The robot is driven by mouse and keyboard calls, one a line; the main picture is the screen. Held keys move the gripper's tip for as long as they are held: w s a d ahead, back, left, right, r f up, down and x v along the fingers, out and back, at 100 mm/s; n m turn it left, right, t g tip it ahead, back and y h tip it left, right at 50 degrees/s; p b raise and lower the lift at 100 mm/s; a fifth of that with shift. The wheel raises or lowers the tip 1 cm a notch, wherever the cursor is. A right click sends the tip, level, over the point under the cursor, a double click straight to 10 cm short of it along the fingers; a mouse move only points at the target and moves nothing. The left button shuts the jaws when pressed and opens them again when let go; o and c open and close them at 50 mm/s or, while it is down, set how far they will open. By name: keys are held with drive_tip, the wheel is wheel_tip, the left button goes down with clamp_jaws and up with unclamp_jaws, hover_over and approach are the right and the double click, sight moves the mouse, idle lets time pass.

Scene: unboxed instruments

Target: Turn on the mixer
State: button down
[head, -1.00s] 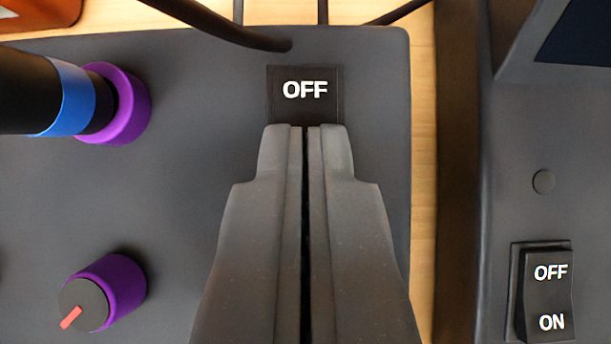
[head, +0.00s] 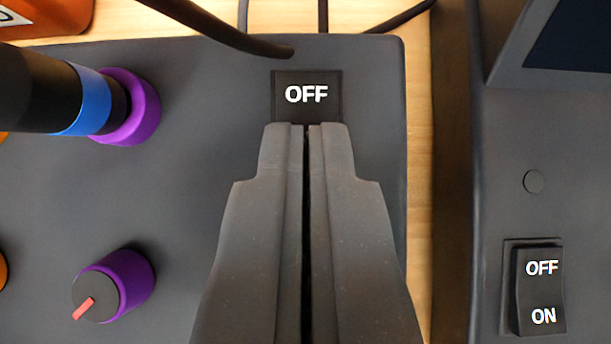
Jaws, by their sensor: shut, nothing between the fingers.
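The mixer (head: 190,190) is a dark grey box filling the left and middle of the head view. Its black rocker switch (head: 307,95) sits near the top right of the panel, with the "OFF" half showing. My gripper (head: 306,126) is shut and empty, with its fingertips over the lower part of that switch. The fingers hide the lower half of the switch. I cannot tell whether the tips touch it.
A purple knob (head: 118,285) with a red pointer and a purple-ringed plug (head: 140,108) stand to the left. A black cable (head: 220,30) crosses above the switch. Another grey instrument (head: 510,150) with its own OFF/ON rocker (head: 541,290) stands at the right.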

drive_tip(key=shift+r, duration=0.4)
drive_tip(key=shift+r, duration=0.1)
drive_tip(key=shift+r, duration=0.15)
wheel_tip(320, 180, up, 3)
drive_tip(key=shift+s+r+p, duration=0.1)
drive_tip(key=shift+p, duration=0.45)
drive_tip(key=s+f+v, duration=0.1)
drive_tip(key=v, duration=0.9)
drive_tip(key=shift+s+a+f, duration=0.15)
drive_tip(key=shift+s+f, duration=0.05)
drive_tip(key=shift+s, duration=0.2)
drive_tip(key=s+r+t, duration=0.2)
drive_tip(key=s+r, duration=0.5)
drive_tip(key=r, duration=0.5)
drive_tip(key=s+r+t, duration=0.3)
drive_tip(key=s+r, duration=0.4)
drive_tip(key=r, duration=0.6)
drive_tip(key=s+r+n+t, duration=0.1)
drive_tip(key=s+r+t, duration=0.1)
drive_tip(key=s+r, duration=0.5)
wheel_tip(320, 180, up, 6)
drive_tip(key=shift+a+f+t+y, duration=0.15)
drive_tip(key=shift+a+t+y, duration=0.05)
drive_tip(key=shift+t+y, duration=0.1)
